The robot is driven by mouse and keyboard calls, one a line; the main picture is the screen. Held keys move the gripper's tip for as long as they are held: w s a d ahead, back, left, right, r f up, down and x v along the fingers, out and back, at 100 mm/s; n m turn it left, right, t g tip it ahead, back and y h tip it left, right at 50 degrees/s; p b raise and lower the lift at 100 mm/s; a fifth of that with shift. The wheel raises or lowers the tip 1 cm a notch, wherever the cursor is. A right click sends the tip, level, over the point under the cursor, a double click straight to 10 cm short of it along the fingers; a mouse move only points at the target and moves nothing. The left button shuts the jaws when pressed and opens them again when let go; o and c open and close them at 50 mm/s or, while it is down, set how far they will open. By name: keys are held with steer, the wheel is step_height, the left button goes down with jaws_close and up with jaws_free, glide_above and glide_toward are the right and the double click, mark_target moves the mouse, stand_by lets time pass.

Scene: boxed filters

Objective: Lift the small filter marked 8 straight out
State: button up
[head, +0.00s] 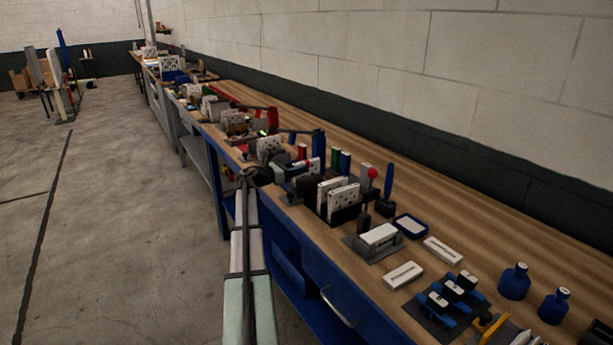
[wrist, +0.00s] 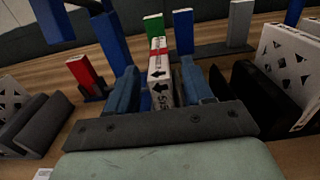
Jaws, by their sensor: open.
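The small filter (wrist: 160,72) is a white upright block with a red band and black arrows, in the middle of the wrist view. Its lower print is partly cut off by my gripper's dark crossbar, and I cannot read an 8 on it. My gripper (wrist: 160,82) is open, with a blue finger on each side of the filter. I cannot tell whether either finger touches it. In the head view my gripper (head: 284,172) is low over the bench's near edge, and the filter (head: 314,164) shows small just beyond it.
A red block (wrist: 83,73) stands left, with green (wrist: 153,25), blue (wrist: 183,32) and grey (wrist: 239,24) blocks behind. Blue uprights (wrist: 110,42) rise at the back left. White perforated panels (wrist: 290,65) in a dark holder stand close on the right. Bare wood (head: 440,215) lies toward the wall.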

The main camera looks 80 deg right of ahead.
mark_target(319, 160)
steer(key=x, duration=0.4)
steer(key=shift+r, duration=0.1)
steer(key=shift+c, duration=0.3)
jaws_close()
